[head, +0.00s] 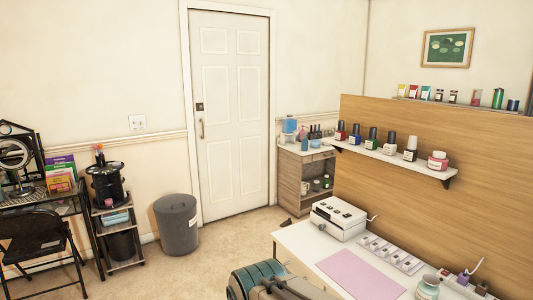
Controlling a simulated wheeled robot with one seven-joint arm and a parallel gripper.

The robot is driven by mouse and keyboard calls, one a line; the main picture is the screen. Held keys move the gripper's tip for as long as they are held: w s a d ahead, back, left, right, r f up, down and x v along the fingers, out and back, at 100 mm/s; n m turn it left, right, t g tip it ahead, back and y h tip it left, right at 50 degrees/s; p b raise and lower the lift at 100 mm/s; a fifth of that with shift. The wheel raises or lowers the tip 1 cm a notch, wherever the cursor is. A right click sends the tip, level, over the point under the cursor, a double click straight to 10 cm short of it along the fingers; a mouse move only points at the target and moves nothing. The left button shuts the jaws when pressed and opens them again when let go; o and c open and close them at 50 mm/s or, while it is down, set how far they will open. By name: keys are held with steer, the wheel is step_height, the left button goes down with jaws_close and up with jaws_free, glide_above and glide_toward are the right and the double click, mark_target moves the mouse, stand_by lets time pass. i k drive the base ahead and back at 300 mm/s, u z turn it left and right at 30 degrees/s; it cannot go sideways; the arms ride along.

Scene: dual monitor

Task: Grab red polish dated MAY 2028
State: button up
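A red polish bottle (340,134) with a dark cap stands upright at the left end of a white wall shelf (400,165) on the wooden partition. A pinkish-red jar (437,161) is at the right end. The bottles have pale labels, too small to read, so I cannot tell any date. A small red-marked item (402,91) stands on top of the partition; I cannot tell what it is. My gripper is not in view.
A white table (300,240) below the shelf holds a white box device (339,218), a pink mat (359,275) and a jar (428,287). A teal and grey object (262,282) is cut off at the bottom edge. A grey bin (177,224) stands left; floor between is clear.

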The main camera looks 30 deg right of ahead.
mark_target(339, 135)
steer(key=i, duration=2.5)
steer(key=z, duration=2.9)
steer(key=i, duration=0.5)
steer(key=u, duration=0.1)
